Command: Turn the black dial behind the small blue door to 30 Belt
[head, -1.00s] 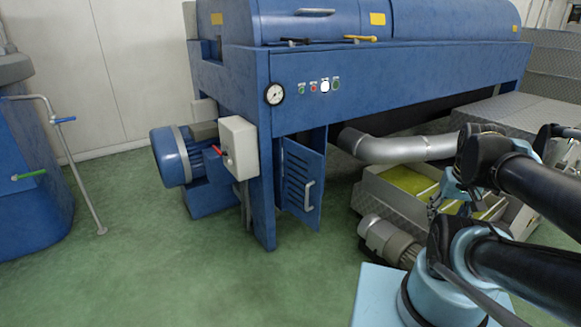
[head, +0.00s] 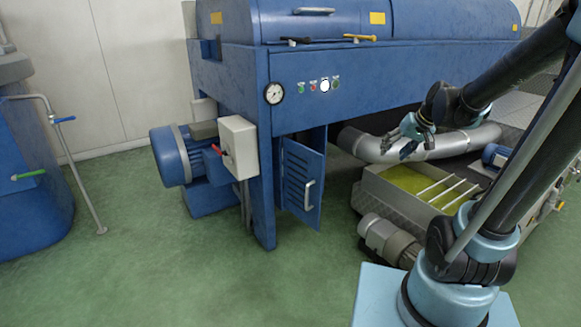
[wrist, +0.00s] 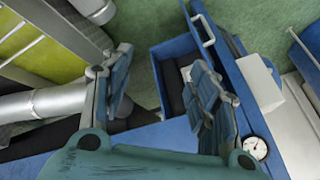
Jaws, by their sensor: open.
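The small blue door (head: 302,182) with slots and a pale handle stands partly open below the blue machine body in the head view. A dark gap shows above it. In the wrist view the door (wrist: 220,48) is at upper centre, beside a blue-framed opening with a dark inside. A pale patch shows in there, partly covered by a finger. I cannot make out the black dial or its marks in either view. My gripper (head: 408,140) is open and empty, in the air right of the door. Its two fingers also show in the wrist view (wrist: 160,88).
A round gauge (head: 274,93) and several buttons sit on the machine front. A white switch box (head: 238,147) with a red handle is left of the door. A silver pipe (head: 440,147) and an oil tray (head: 398,203) lie right of it. Green floor is clear in front.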

